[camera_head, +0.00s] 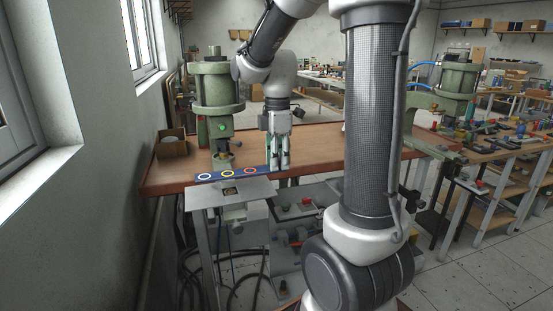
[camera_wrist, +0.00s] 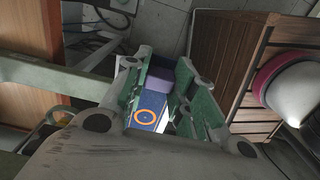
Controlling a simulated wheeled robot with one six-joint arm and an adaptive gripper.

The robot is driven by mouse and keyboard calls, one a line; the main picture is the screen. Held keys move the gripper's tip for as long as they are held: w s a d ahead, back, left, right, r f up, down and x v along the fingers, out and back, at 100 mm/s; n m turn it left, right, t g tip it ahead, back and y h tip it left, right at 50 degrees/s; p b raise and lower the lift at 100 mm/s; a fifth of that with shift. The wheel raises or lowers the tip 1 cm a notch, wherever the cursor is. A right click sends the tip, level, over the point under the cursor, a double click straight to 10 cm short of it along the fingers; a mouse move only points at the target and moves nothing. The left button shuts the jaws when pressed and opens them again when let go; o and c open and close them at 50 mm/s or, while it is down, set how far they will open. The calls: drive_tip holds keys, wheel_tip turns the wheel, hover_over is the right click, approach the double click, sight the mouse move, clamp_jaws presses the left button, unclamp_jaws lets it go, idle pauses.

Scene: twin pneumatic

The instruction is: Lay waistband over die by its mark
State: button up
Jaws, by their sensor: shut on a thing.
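The waistband (camera_head: 240,174) is a blue strip with a white, a yellow and an orange-red ring. It stretches sideways along the table's front edge, in front of the left green press (camera_head: 218,85). My gripper (camera_head: 281,166) is shut on its right end. In the wrist view the strip (camera_wrist: 134,104) shows between the green-padded fingers, with the orange ring and a purple part. The press's die (camera_head: 222,160) is a small round piece below the ram, just behind the yellow ring. I cannot tell whether the strip touches it.
A small metal stand (camera_head: 208,198) with a dark square mark is in front of the strip. A cardboard box (camera_head: 172,146) sits left of the press on the wooden table (camera_head: 320,140). A second green press (camera_head: 445,95) stands at right. The tabletop right of my gripper is clear.

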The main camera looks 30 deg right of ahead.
drive_tip(key=shift+d+f, duration=0.1)
drive_tip(key=shift+f, duration=2.1)
drive_tip(key=shift+f, duration=0.3)
drive_tip(key=o, duration=1.1)
